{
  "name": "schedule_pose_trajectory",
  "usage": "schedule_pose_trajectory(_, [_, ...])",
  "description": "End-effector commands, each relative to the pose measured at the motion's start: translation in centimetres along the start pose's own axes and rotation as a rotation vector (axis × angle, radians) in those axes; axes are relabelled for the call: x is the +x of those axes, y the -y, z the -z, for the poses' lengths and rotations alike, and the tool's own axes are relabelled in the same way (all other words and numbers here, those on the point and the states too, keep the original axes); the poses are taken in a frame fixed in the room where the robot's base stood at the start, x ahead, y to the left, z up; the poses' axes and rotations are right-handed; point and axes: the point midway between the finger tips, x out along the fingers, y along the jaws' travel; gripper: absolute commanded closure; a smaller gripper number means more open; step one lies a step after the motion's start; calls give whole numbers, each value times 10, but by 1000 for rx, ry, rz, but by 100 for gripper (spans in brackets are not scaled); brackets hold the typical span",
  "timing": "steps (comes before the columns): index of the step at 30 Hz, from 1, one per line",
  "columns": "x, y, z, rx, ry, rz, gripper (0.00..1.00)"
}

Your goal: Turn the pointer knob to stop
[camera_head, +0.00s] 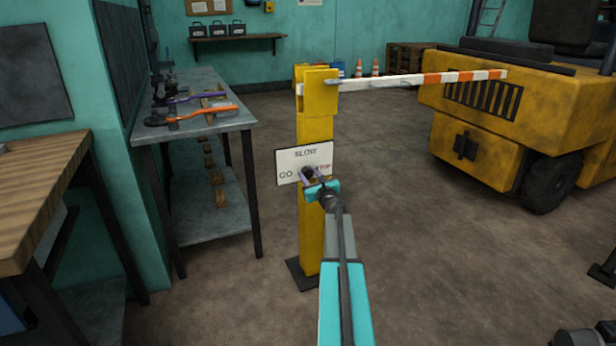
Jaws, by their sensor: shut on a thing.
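The pointer knob (308,172) is a small dark knob on a white plate (290,157) fixed to a yellow barrier post (312,232).
A red-and-white barrier arm (420,81) reaches right from the post top toward a yellow forklift (520,115). A metal bench with tools (190,120) stands left of the post, and a wooden-topped table (40,190) at the near left.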

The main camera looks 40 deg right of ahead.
Motion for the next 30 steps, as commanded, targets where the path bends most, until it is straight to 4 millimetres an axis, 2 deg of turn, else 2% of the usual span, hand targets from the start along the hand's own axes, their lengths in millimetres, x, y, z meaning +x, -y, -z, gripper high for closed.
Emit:
schedule_pose_trajectory(1, [2, -5, -2, 2, 5, -9, 86])
schedule_pose_trajectory(2, [2, -5, -2, 2, 5, -9, 62])
schedule_pose_trajectory(5, [2, -4, -2, 1, 4, -8, 45])
schedule_pose_trajectory(20, [-5, -1, 0, -1, 0, -1, 44])
schedule_pose_trajectory(30, [-33, -1, -1, -1, 0, -1, 44])
